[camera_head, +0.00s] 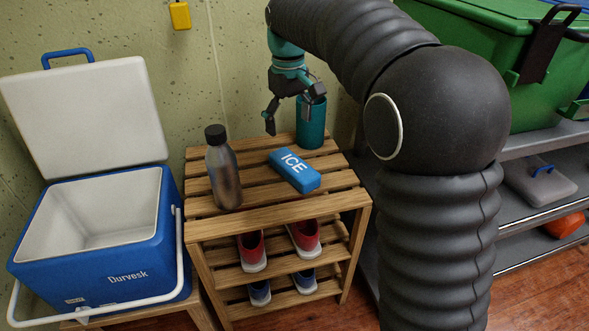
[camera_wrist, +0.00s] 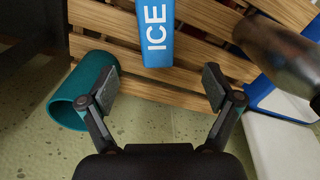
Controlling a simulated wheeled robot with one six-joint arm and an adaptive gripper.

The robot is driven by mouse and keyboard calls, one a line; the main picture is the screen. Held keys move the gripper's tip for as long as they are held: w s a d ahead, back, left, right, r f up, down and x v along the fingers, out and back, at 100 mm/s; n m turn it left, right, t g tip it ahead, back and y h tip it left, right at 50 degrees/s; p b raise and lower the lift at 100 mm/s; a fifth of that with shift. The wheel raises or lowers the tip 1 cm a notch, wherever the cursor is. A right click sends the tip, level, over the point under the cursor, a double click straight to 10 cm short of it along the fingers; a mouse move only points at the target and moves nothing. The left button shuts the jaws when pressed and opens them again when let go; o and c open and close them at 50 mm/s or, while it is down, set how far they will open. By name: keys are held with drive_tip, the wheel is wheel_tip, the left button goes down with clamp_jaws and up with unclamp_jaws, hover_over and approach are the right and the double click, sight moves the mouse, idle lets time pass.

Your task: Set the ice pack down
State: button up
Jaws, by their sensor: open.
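The blue ice pack (camera_head: 294,170), marked "ICE" in white, lies flat on the slatted top of the wooden rack (camera_head: 333,182). In the wrist view the ice pack (camera_wrist: 156,34) is at the top centre, beyond the fingertips. My gripper (camera_head: 288,124) is above the back of the rack top. It is open and empty, with its fingers (camera_wrist: 160,86) spread wide and apart from the ice pack.
A grey bottle (camera_head: 224,172) stands left of the ice pack; a teal cup (camera_head: 312,122) stands behind it, close to my gripper. An open, empty-looking blue cooler (camera_head: 90,262) is at the left. Shoes (camera_head: 251,250) fill the lower shelves. A green bin (camera_head: 480,50) is at right.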

sight(294, 163)
wheel_tip(294, 163, down, 7)
drive_tip(key=shift+f+b, duration=0.1)
drive_tip(key=shift+b, duration=0.45)
drive_tip(key=shift+s+d+f+b, duration=0.1)
drive_tip(key=shift+d+f+b, duration=0.05)
drive_tip(key=shift+f, duration=0.7)
drive_tip(key=shift+d+f+b, duration=0.2)
drive_tip(key=shift+f, duration=0.65)
drive_tip(key=shift+s+d+f+b, duration=0.1)
drive_tip(key=shift+d+f+b, duration=0.05)
drive_tip(key=shift+f, duration=0.7)
drive_tip(key=c, duration=1.7)
